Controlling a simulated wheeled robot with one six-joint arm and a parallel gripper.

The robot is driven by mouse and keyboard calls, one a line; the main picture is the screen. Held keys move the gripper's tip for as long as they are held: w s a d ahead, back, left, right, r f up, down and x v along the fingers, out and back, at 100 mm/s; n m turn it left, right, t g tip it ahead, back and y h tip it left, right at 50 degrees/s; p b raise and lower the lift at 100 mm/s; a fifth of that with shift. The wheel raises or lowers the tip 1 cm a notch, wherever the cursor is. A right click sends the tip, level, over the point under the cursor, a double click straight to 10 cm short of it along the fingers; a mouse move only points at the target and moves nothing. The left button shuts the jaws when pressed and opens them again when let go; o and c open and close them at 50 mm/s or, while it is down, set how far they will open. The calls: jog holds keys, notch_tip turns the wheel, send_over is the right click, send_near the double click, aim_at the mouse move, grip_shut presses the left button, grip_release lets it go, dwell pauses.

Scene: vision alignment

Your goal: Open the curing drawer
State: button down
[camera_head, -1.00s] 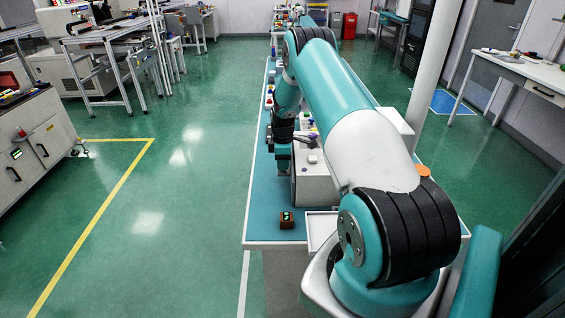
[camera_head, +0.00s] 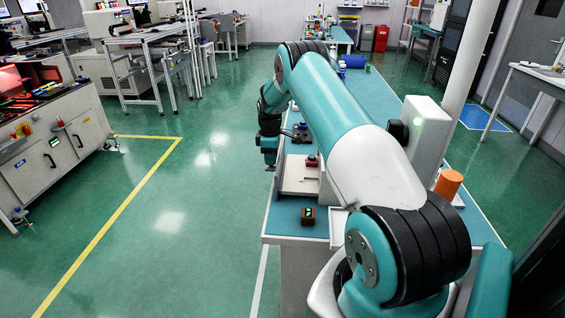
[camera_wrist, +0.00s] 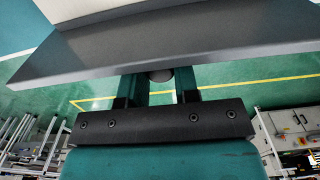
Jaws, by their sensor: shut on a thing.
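In the wrist view, a long dark grey panel (camera_wrist: 205,45), which looks like the curing drawer's front, crosses the top of the picture. A small round grey knob (camera_wrist: 160,76) sits at its lower edge. My gripper (camera_wrist: 158,90) has its two fingers on either side of this knob and is shut on it. In the head view, my gripper (camera_head: 269,160) is a small dark shape at the table's left edge, beyond the arm. The drawer cannot be made out clearly there, and how far out it stands cannot be told.
A red knob (camera_head: 312,160) and a small box with a green display (camera_head: 308,215) are on the table (camera_head: 290,229).

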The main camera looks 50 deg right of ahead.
jog(key=shift+w+a, duration=0.1)
jog(key=c, duration=0.8)
grip_release()
jog(key=shift+c, duration=0.2)
jog(key=shift+r, duration=0.1)
notch_tip(320, 180, up, 17)
jog(key=b, duration=0.2)
jog(key=shift+b, duration=0.3)
jog(key=shift+r, duration=0.1)
